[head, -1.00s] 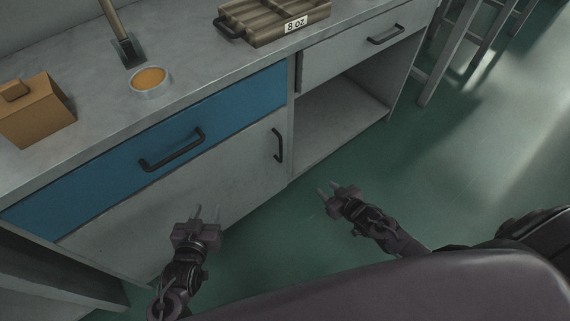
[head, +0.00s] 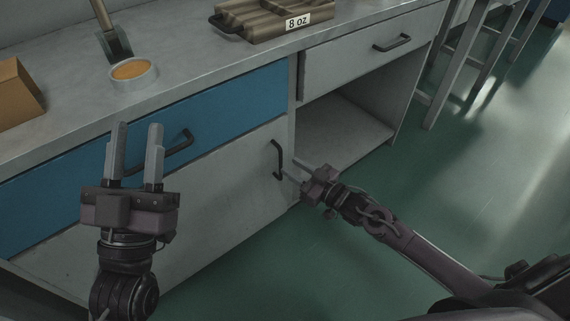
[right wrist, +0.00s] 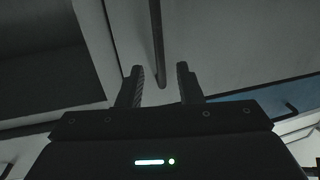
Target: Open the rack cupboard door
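The cupboard door (head: 215,205) is a grey panel below a blue drawer and is closed. Its dark vertical handle (head: 277,160) is near its right edge. My right gripper (head: 293,170) is at the handle's lower end in the head view, fingers pointing at the door. In the right wrist view its fingers (right wrist: 160,82) are apart, with the handle (right wrist: 157,45) ahead between them; contact cannot be told. My left gripper (head: 136,135) is raised in front of the blue drawer, fingers apart and empty.
The blue drawer (head: 230,105) has a dark handle. An open compartment (head: 345,135) lies right of the door. On the counter are a brown box (head: 15,95), a round dish (head: 133,74), a scraper-like tool (head: 115,45) and an "8 oz" ribbed tray (head: 262,22). A stool (head: 460,60) stands right.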

